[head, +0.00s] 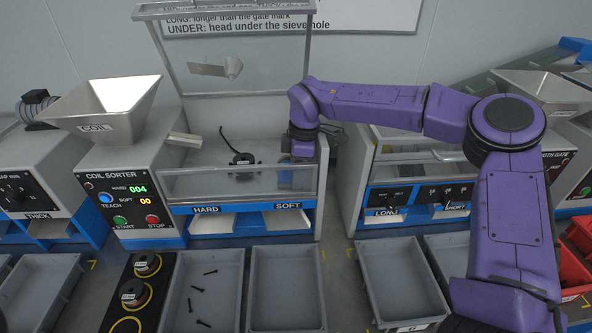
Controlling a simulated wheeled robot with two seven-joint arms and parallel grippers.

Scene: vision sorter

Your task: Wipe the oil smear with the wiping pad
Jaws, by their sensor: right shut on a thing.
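My right gripper (302,157) points down inside the open chamber of the coil sorter (130,195), at its right end. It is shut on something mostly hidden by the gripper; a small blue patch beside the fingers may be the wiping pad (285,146). A dark round part (243,159) with a black cable lies on the chamber floor, left of the gripper and apart from it. I cannot make out an oil smear for certain. My left gripper is not in view.
A clear hood (235,45) stands raised behind the chamber, and a low clear front panel (240,182) edges it. Grey bins (287,250) stand in front; one holds several black screws (195,290). A length gate machine (425,185) stands right, under my right arm.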

